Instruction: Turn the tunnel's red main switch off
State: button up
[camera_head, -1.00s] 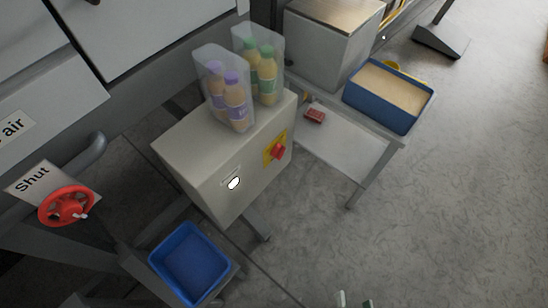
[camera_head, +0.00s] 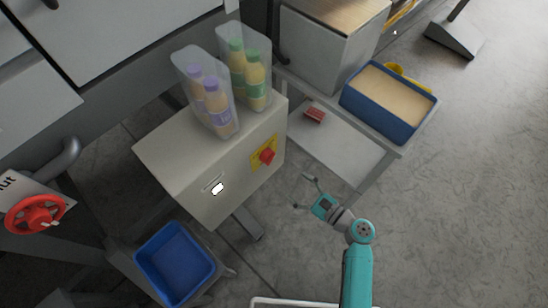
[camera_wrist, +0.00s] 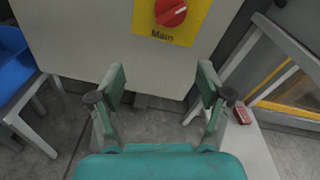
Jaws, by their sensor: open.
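The red main switch (camera_head: 267,156) is a rotary knob on a yellow plate (camera_head: 259,165) on the front of a light grey cabinet (camera_head: 207,203). In the wrist view the red knob (camera_wrist: 171,12) is at the top, partly cut off by the frame edge, with "Main" written below it and a light mark across the knob. My gripper (camera_head: 306,191) is open and empty, in front of the cabinet and to the right of and below the switch. In the wrist view its two fingers (camera_wrist: 160,85) are spread apart below the yellow plate and do not touch the knob.
Two clear holders of bottles (camera_head: 207,92) stand on the cabinet. A blue tray (camera_head: 142,262) is below left, and a red valve wheel (camera_head: 36,214) is at far left. A low table (camera_head: 345,152) to the right bears a blue bin (camera_head: 384,123).

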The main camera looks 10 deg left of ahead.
aim_at(272, 158)
jog(key=shift+m+y, duration=0.3)
jog(key=shift+y, duration=0.5)
jog(key=x, duration=0.4)
jog(key=r+x, duration=0.1)
jog(key=x, duration=0.3)
jog(key=w+r+x, duration=0.1)
jog(key=x, duration=0.3)
jog(key=shift+w+d+r, duration=0.15)
jog(key=shift+w+d, duration=0.05)
jog(key=shift+d, duration=0.1)
jog(key=c, duration=1.2)
